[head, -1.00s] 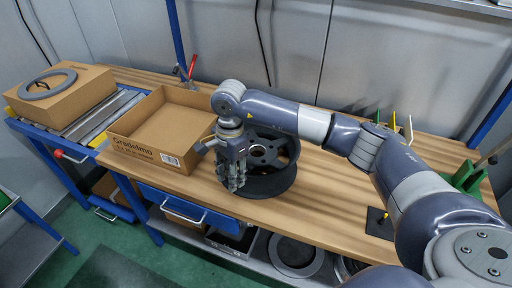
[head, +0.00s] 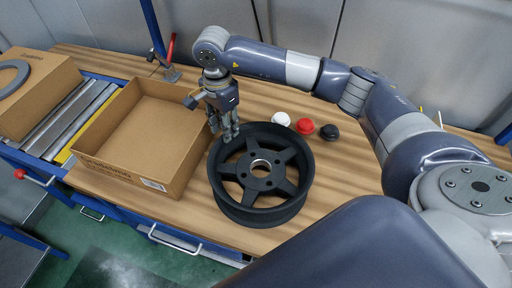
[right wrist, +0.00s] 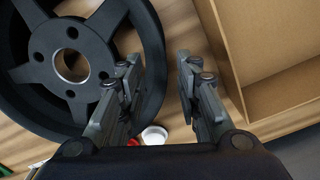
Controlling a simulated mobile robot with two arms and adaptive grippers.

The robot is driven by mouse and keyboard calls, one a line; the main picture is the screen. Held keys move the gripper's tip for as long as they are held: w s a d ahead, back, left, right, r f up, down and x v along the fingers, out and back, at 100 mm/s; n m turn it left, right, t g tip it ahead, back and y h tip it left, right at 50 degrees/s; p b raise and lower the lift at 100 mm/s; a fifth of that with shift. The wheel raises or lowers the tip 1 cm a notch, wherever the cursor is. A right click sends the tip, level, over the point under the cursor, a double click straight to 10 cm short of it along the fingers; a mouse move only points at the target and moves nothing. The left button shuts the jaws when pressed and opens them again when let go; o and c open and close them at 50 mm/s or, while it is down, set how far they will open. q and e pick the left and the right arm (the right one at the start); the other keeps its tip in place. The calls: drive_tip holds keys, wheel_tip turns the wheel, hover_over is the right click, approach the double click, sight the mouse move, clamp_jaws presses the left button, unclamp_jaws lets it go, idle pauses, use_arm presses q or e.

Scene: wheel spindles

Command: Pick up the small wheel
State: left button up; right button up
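A black wheel (head: 262,172) with five spokes and a pale hub hole lies flat on the wooden table in the head view. In the right wrist view the wheel (right wrist: 70,65) fills the upper left. My right gripper (head: 226,136) points down at the wheel's far left rim. In the right wrist view my right gripper (right wrist: 158,65) is open, one finger over the inner side of the rim and the other outside it. I cannot tell whether the fingers touch the rim. My left gripper is not in view.
An open cardboard box (head: 145,135) stands left of the wheel, close to it. White (head: 281,119), red (head: 305,126) and black (head: 329,132) small round items sit behind the wheel. A red-handled tool (head: 169,58) stands at the back. The table behind the items is clear.

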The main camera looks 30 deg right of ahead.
drive_tip(key=shift+s+f, duration=0.1)
drive_tip(key=shift+f, duration=0.35)
drive_tip(key=f, duration=0.1)
drive_tip(key=s+f+p, duration=0.1)
drive_tip(key=f, duration=0.1)
drive_tip(key=shift+a+f, duration=0.2)
drive_tip(key=shift+f, duration=0.1)
drive_tip(key=shift+w+d+f+p, duration=0.1)
drive_tip(key=shift+f+p, duration=0.25)
drive_tip(key=shift+p, duration=0.05)
drive_tip(key=f, duration=0.1)
drive_tip(key=f+p, duration=0.1)
drive_tip(key=f, duration=0.1)
drive_tip(key=f+p, duration=0.1)
drive_tip(key=shift+d+f, duration=0.15)
drive_tip(key=shift+d, duration=0.1)
drive_tip(key=shift+w+f, duration=0.1)
drive_tip(key=shift+f, duration=0.2)
clamp_jaws()
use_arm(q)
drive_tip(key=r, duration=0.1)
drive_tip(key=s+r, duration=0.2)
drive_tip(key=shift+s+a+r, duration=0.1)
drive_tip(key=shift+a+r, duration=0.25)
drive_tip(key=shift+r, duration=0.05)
use_arm(e)
drive_tip(key=shift+w, duration=0.1)
